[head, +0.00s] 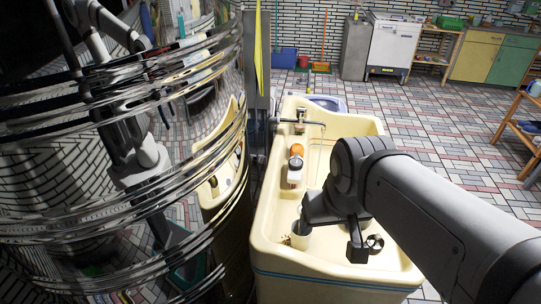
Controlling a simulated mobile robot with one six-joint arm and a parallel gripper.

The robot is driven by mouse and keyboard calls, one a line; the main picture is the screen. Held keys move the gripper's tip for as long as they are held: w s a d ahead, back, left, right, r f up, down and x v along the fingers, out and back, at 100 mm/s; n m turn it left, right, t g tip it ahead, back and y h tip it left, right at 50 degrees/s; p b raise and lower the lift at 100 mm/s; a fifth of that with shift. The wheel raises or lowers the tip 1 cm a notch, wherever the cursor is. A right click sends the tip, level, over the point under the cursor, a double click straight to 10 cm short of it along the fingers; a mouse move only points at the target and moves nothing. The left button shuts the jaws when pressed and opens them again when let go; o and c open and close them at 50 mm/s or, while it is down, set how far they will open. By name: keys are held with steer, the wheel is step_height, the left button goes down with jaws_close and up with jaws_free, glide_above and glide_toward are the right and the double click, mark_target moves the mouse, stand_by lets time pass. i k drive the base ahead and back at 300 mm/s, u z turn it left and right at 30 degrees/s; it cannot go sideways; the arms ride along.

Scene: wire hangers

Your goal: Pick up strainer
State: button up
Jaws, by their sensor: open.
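A small dark, round metallic piece that looks like the strainer (375,242) lies in the near right part of the cream sink basin (322,268). My gripper (331,240) is low over the basin, just left of the strainer, with its jaws open. One dark finger is close beside the strainer; I cannot tell whether they touch. The arm comes in from the right and covers much of the basin's right side.
An orange-capped bottle (295,166) stands at the sink's left side near the tap (301,120). A large shiny ribbed metal cylinder (110,190) fills the left. Tiled floor (440,130) beyond is open.

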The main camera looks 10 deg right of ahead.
mark_target(376, 243)
steer(key=z, duration=0.6)
steer(key=k, duration=0.8)
steer(key=z, duration=0.25)
steer(key=i, duration=1)
